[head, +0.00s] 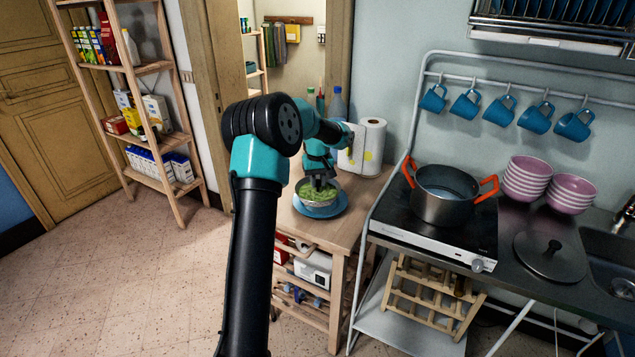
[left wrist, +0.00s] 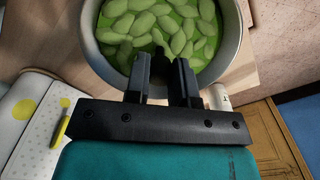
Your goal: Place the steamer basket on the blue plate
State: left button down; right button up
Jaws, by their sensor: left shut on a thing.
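The steamer basket (head: 317,203) is a round pale metal bowl full of green pods. In the head view it is over the blue plate (head: 340,204), inside its rim; I cannot tell whether it touches the plate. My left gripper (head: 318,184) reaches down from above and is shut on the basket. In the left wrist view the gripper (left wrist: 161,72) has its fingers at the near side of the basket (left wrist: 236,52), around a dark part in front of the pods. The plate is not clear there. My right gripper is not in view.
The plate is on a wooden side table (head: 345,238). A paper towel roll (head: 370,146) and bottles (head: 337,104) stand behind the basket. A hob with an orange-handled pot (head: 445,205) stands to the right. My left arm hides the table's left part.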

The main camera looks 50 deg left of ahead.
pick_arm(q)
jog(key=w+a, duration=0.2)
jog(key=a, duration=0.1)
jog(key=w+a, duration=0.1)
jog(key=shift+w+a+f, duration=0.2)
jog(key=shift+w+f, duration=0.05)
jog(key=shift+w, duration=0.15)
jog(key=shift+f, duration=1.75)
jog(key=shift+f, duration=0.5)
jog(key=c, duration=1)
grip_release()
jog(key=shift+r, duration=0.15)
notch_tip(320, 180, up, 13)
jog(key=shift+f, duration=0.15)
